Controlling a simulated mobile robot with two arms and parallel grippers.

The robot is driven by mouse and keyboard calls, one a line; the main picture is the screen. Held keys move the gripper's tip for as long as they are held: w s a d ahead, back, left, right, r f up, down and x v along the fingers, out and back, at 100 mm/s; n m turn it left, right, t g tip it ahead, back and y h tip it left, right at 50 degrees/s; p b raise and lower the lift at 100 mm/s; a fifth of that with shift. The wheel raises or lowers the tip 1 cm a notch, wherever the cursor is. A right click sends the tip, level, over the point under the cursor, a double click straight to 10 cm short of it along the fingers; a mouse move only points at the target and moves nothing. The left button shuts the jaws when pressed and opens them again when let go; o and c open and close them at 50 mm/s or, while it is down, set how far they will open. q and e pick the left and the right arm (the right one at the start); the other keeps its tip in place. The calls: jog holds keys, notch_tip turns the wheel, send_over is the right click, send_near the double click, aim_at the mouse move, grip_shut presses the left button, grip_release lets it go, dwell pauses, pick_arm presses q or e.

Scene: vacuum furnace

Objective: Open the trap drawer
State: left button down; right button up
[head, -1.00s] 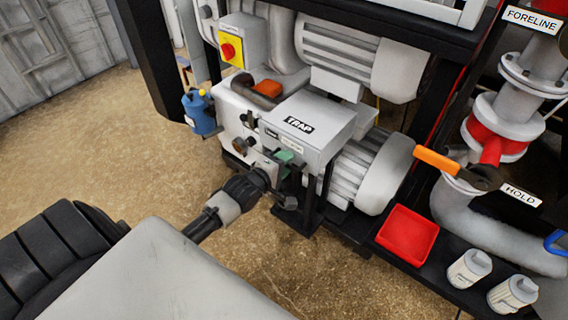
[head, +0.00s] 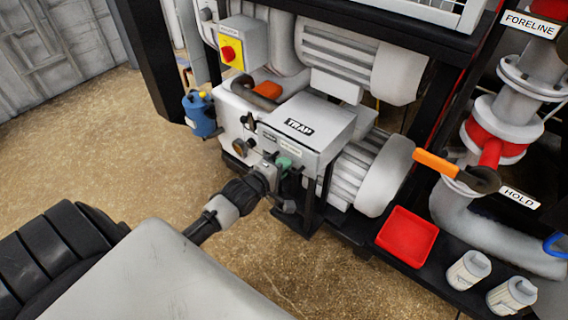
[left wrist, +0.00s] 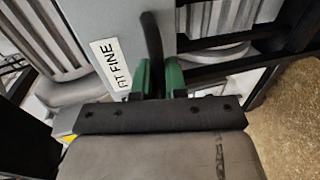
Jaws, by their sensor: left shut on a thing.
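The trap unit (head: 325,128) is a grey box with a TRAP label on top, low in the furnace frame. My left gripper (head: 284,165) is at its front left face in the head view. In the left wrist view its green fingers (left wrist: 159,78) are shut on a dark bar-like handle (left wrist: 152,40), which runs up from between them. A grey front with a partly cut-off label ending in FINE (left wrist: 109,65) is beside the handle. How far the drawer stands out cannot be told. My right gripper is not in view.
A blue bottle (head: 199,115) and a yellow switch box with a red knob (head: 230,53) are left of the trap unit. A ribbed motor (head: 365,178) is at its right. A red tray (head: 407,236) and two white canisters (head: 468,268) stand farther right. Bare floor lies in front.

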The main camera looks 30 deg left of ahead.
pick_arm(q)
jog(key=f+p+v, duration=0.3)
jog(key=p+v, duration=0.4)
jog(key=v, duration=0.7)
jog(key=shift+s, duration=0.45)
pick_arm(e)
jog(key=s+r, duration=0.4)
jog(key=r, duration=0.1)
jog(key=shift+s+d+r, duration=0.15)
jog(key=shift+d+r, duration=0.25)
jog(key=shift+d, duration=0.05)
pick_arm(q)
jog(key=c, duration=1.2)
grip_release()
jog(key=shift+r, duration=0.1)
jog(key=v, duration=1)
jog(key=shift+s+p, duration=0.35)
jog(key=shift+s, duration=0.05)
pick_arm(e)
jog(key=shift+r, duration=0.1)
